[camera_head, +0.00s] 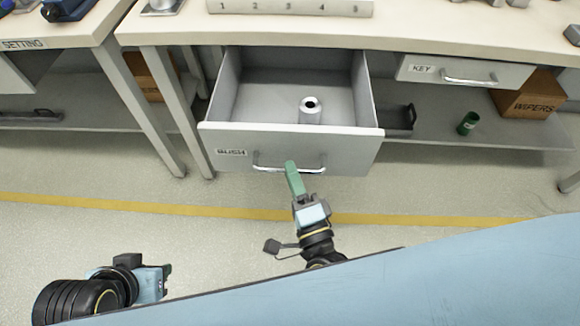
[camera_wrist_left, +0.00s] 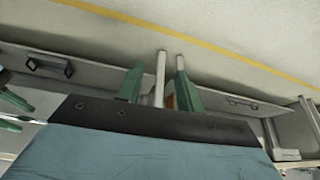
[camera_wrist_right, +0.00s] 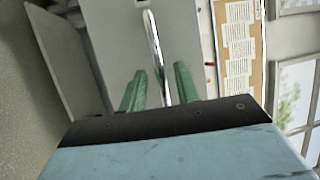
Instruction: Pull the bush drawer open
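The bush drawer (camera_head: 290,150) is grey, labelled BUSH, and stands pulled out far under the table. A grey metal bush (camera_head: 311,112) stands upright inside it. My right gripper (camera_head: 291,167) is at the drawer's bar handle (camera_head: 262,167). In the right wrist view the handle (camera_wrist_right: 153,40) runs between the green fingers (camera_wrist_right: 160,80), with a gap on both sides, so they look open around it; contact cannot be told. My left gripper (camera_head: 167,282) is low at the left, away from the drawer. In the left wrist view its fingers (camera_wrist_left: 160,80) are apart, with nothing held.
A closed KEY drawer (camera_head: 465,72) is to the right. A WIPERS box (camera_head: 530,97) and a green cup (camera_head: 468,123) are on the lower shelf. A table leg (camera_head: 175,110) stands left of the open drawer. The floor in front is clear.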

